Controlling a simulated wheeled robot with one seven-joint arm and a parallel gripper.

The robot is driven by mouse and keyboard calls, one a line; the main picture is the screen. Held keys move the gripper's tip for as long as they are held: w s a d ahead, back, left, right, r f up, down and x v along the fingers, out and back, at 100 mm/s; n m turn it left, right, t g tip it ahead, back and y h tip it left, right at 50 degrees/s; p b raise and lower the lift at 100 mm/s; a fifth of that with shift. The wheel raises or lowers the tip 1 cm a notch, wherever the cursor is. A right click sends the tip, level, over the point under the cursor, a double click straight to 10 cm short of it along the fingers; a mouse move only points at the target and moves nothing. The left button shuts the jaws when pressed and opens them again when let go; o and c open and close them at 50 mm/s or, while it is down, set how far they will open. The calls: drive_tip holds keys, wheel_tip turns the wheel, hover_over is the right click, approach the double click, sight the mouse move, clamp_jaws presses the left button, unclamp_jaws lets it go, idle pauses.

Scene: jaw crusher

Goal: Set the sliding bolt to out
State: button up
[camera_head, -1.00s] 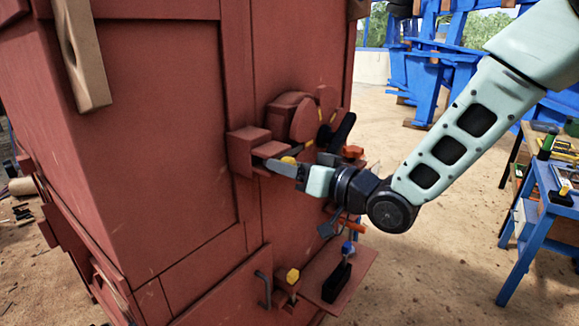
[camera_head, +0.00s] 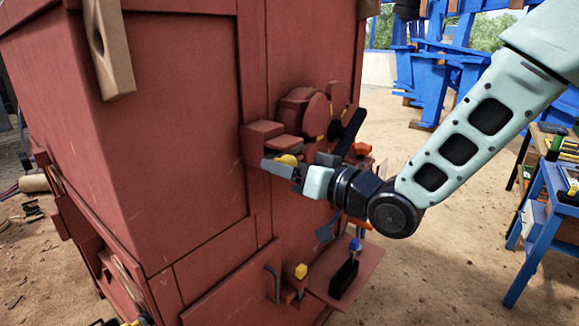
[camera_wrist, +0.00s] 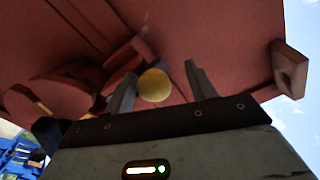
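The sliding bolt shows as a yellow round knob (camera_head: 287,159) beside a red block on the crusher's side. My gripper (camera_head: 276,167) is at the knob, with its fingers reaching left in front of the block. In the wrist view, the knob (camera_wrist: 154,86) sits between my two spread fingers (camera_wrist: 161,88). It is close to the left finger, and a gap shows to the right finger. Whether the left finger touches it I cannot tell. The bolt's shaft is largely hidden.
The red block (camera_head: 262,143) and a round red housing (camera_head: 304,113) stand close to my gripper. A black lever (camera_head: 350,131) rises just right of it. Below are a small shelf (camera_head: 365,268) and a yellow-topped post (camera_head: 301,271). A blue workbench (camera_head: 545,205) stands right.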

drive_tip(key=shift+w+d, duration=0.1)
drive_tip(key=shift+d, duration=0.05)
drive_tip(key=shift+d, duration=0.15)
drive_tip(key=b+v, duration=1.4)
drive_tip(key=v, duration=0.3)
drive_tip(key=shift+f, duration=0.1)
idle(0.3)
